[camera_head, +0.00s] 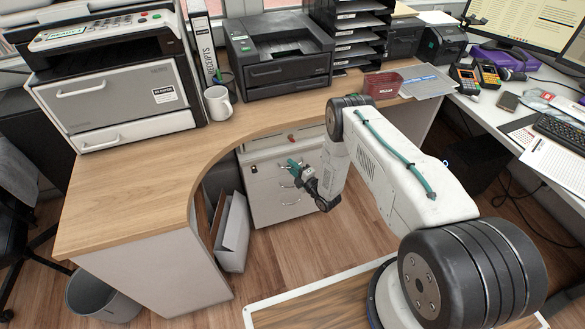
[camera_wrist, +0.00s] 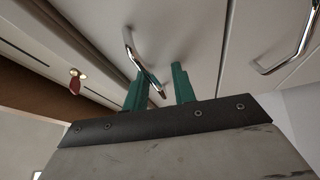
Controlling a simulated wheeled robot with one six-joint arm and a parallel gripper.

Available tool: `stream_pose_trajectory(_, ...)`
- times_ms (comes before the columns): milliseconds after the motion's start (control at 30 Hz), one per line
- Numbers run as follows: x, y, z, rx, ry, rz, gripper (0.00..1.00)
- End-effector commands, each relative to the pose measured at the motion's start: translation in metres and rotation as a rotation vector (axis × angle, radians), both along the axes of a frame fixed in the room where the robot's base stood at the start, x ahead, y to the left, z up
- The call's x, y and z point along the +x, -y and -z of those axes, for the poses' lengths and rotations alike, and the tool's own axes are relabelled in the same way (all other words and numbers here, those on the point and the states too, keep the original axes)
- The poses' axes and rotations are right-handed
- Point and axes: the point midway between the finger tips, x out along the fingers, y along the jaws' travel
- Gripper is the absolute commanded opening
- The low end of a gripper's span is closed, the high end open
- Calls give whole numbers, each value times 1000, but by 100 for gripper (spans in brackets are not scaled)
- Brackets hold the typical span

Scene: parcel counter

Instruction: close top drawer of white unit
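The white drawer unit (camera_head: 268,202) stands under the wooden counter in the head view, partly hidden by my arm. Its top drawer is the uppermost handled front; I cannot tell clearly how far out it stands. In the wrist view its metal bar handle (camera_wrist: 129,45) runs down to my green fingertips. My gripper (camera_head: 294,170) is in front of the upper part of the unit. In the wrist view my gripper (camera_wrist: 160,85) is open, with a gap between the fingers; the handle's near end shows at that gap. I cannot tell whether they touch. Another handle (camera_wrist: 285,55) is at the right.
A key with a red tag (camera_wrist: 75,82) sticks out of the unit beside the drawer front. The curved counter edge (camera_head: 195,185) overhangs at the left. A grey upright holder (camera_head: 233,235) stands on the floor left of the unit. Wooden floor in front is clear.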

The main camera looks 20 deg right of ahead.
Motion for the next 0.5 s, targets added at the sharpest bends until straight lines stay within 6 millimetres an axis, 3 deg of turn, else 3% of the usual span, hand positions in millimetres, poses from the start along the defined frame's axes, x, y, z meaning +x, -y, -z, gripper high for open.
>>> stream_pose_trajectory(233,-3,4,-3,-1,9,1,30)
stream_pose_trajectory(500,-46,20,1,1,2,2,30)
